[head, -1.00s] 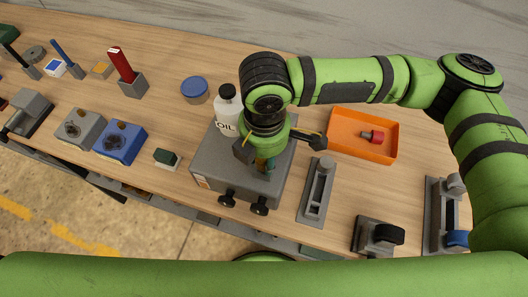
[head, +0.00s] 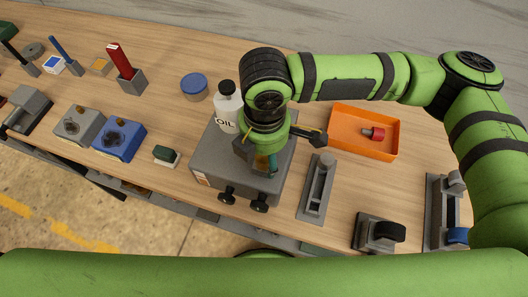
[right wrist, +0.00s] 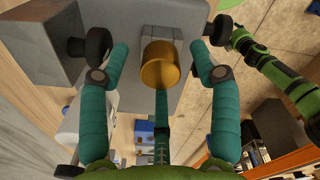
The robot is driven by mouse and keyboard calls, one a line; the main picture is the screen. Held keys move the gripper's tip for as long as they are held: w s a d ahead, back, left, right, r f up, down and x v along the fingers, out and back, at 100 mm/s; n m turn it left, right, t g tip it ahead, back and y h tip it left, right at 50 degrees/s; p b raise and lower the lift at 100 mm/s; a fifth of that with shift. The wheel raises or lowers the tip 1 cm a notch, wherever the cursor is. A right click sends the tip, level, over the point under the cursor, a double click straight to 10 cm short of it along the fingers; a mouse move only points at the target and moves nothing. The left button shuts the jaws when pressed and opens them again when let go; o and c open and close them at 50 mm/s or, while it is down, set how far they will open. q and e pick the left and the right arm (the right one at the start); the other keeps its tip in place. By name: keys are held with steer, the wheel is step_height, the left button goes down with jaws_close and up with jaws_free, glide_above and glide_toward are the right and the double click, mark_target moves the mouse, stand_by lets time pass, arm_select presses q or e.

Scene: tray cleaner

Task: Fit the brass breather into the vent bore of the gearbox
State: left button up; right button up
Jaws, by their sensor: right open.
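The gearbox (head: 212,162) is a grey block with black knobs on its front, in the middle of the bench in the head view. My right gripper (head: 268,168) is over its top, pointing down. In the right wrist view, the brass breather (right wrist: 161,66) is a short gold cylinder over the gearbox's grey top (right wrist: 150,15), against a paler square patch. The teal fingers of my right gripper (right wrist: 160,70) are spread, with gaps on both sides of the breather. The vent bore is hidden, so I cannot tell whether the breather sits in it. My left gripper is not in view.
An orange tray (head: 345,146) with a red part (head: 373,133) and a grey slotted holder (head: 317,190) are to the right. A green-topped block (head: 166,156) and a blue block (head: 119,140) are to the left.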

step_height(320, 180, up, 11)
stand_by(0.3)
steer(key=shift+s, duration=0.15)
stand_by(0.4)
